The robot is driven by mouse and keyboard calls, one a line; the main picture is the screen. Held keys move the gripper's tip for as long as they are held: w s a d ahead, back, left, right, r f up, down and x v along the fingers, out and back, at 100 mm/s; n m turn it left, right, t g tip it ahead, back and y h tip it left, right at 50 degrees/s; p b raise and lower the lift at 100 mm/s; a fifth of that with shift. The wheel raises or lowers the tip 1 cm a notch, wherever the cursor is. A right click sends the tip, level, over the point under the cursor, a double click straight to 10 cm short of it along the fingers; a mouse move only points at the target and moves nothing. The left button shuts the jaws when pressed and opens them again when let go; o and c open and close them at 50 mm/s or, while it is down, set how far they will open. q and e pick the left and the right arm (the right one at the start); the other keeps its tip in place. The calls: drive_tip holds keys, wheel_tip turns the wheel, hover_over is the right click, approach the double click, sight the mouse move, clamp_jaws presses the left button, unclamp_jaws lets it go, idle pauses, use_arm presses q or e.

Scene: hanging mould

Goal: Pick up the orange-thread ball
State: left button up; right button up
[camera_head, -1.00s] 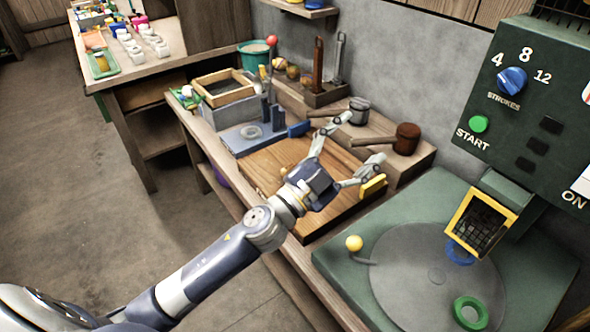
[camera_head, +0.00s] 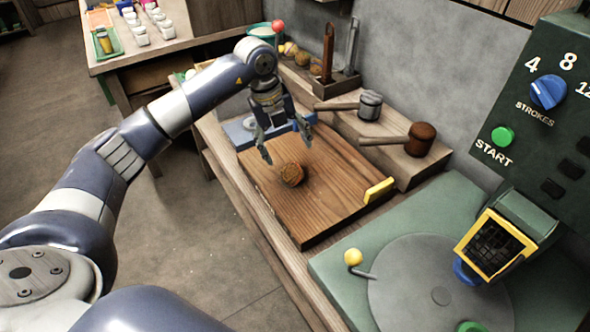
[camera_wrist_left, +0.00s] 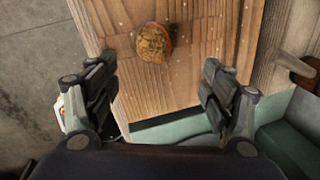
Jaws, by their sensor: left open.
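A brown, rough-looking ball with an orange-red band (camera_head: 291,174) lies on the wooden board, toward its left half. It also shows in the left wrist view (camera_wrist_left: 153,43), ahead of the fingers, with the reddish band on its right side. My left gripper (camera_head: 287,150) points down with its fingers spread, just above and behind the ball in the head view. In the left wrist view the space between the fingers (camera_wrist_left: 160,72) is empty. My right gripper is in neither view.
The wooden board (camera_head: 330,205) has a yellow block (camera_head: 378,190) at its right edge. Two mallets (camera_head: 369,106) (camera_head: 420,139) lie on the raised ledge behind. A green machine with a grey disc (camera_head: 437,285) stands at the front right. The board around the ball is bare.

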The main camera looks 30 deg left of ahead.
sight(290, 166)
use_arm(q)
drive_tip(key=shift+a+f+y, duration=0.15)
drive_tip(key=shift+a+y, duration=0.15)
drive_tip(key=shift+a, duration=0.2)
drive_tip(key=f, duration=0.3)
drive_tip(key=w+d+f, duration=0.1)
drive_tip(key=f, duration=0.2)
drive_tip(key=f+p, duration=0.1)
drive_tip(key=f, duration=0.3)
drive_tip(key=shift+w+d, duration=0.2)
drive_tip(key=shift+w, duration=0.15)
drive_tip(key=shift+c, duration=0.4)
drive_tip(key=c, duration=1.1)
